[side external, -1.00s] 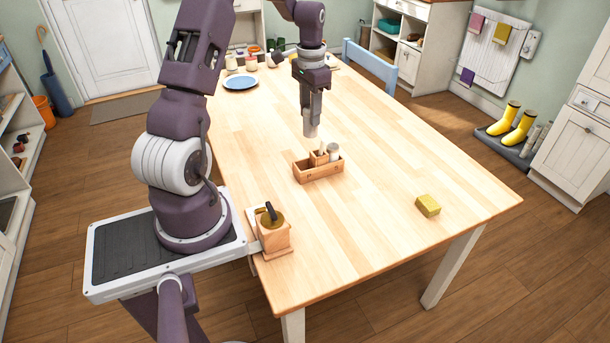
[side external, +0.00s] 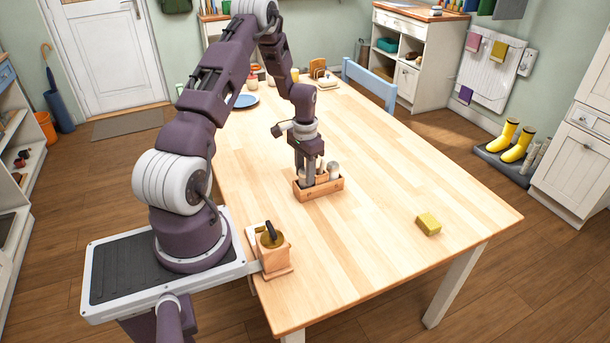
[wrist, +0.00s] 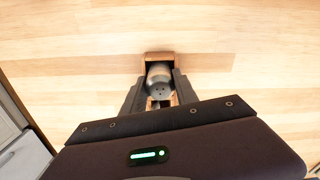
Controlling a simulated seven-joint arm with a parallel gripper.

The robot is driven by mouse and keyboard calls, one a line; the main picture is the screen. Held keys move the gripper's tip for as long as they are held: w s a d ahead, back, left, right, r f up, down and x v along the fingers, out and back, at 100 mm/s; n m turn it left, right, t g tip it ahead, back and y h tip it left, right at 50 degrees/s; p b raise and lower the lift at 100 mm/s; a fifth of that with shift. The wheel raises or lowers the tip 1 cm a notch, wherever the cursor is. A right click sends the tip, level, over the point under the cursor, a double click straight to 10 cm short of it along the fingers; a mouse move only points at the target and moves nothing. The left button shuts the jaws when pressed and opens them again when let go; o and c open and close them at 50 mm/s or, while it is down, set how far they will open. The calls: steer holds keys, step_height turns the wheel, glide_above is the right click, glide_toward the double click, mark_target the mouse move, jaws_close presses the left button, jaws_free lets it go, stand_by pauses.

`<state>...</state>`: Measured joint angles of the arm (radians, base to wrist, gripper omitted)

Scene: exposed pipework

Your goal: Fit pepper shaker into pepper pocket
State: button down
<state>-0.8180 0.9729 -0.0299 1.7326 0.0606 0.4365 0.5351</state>
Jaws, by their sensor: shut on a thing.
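A wooden caddy (side external: 322,191) stands on the table. A white shaker with a grey top (side external: 334,169) stands in its right end. My gripper (side external: 304,182) points down over the caddy's left end. In the wrist view, my gripper (wrist: 159,88) is shut on the pepper shaker (wrist: 158,78), which has a grey top with dark holes. The shaker is lined up with the caddy's end pocket, whose wooden rim (wrist: 157,56) shows just beyond it. The fingers mostly hide the held shaker in the side view. I cannot tell whether its base touches the pocket floor.
A wooden box with a dark handle (side external: 271,245) stands at the table's near left edge. A yellow-green sponge (side external: 428,224) lies at the right. A blue plate (side external: 244,101) and several jars are at the far end.

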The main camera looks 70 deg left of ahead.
steer(key=shift+f, duration=0.35)
steer(key=shift+f, duration=0.1)
steer(key=c, duration=0.9)
jaws_free()
steer(key=shift+c, duration=0.2)
